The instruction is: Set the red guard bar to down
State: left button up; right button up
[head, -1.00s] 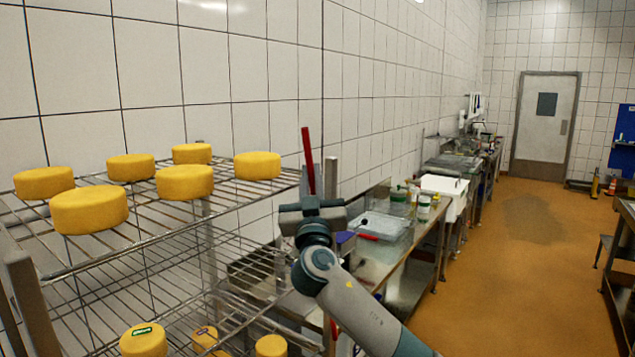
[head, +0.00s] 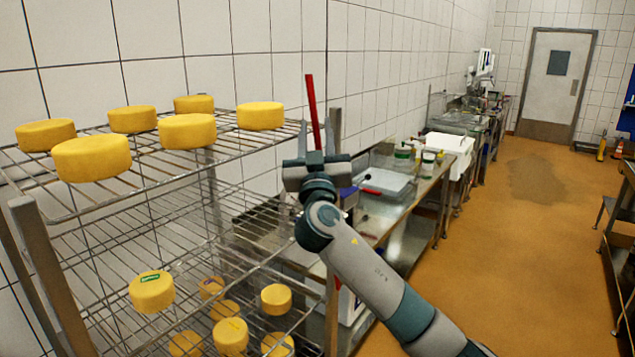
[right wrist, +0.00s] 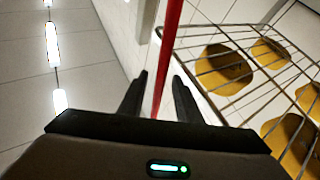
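The red guard bar (head: 313,108) stands nearly upright, tilted slightly left, by the near right post of the wire rack. My right gripper (head: 316,146) is at its lower visible part, fingers pointing up and away. In the right wrist view the red bar (right wrist: 169,50) runs between the two open black fingers (right wrist: 158,85), with a gap visible on each side. The bar's lower end is hidden behind the gripper. My left gripper is not in view.
The wire rack (head: 110,196) with yellow cheeses (head: 92,157) fills the left, close to my right gripper. A steel bench (head: 425,185) with a clear tray (head: 385,183) and tubs runs along the tiled wall. The orange floor (head: 500,260) at right is open.

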jog(key=b+v, duration=0.6)
jog(key=v, duration=0.9)
jog(key=shift+s+f+b, duration=0.25)
jog(key=shift+s+b, duration=0.05)
jog(key=shift+b, duration=0.1)
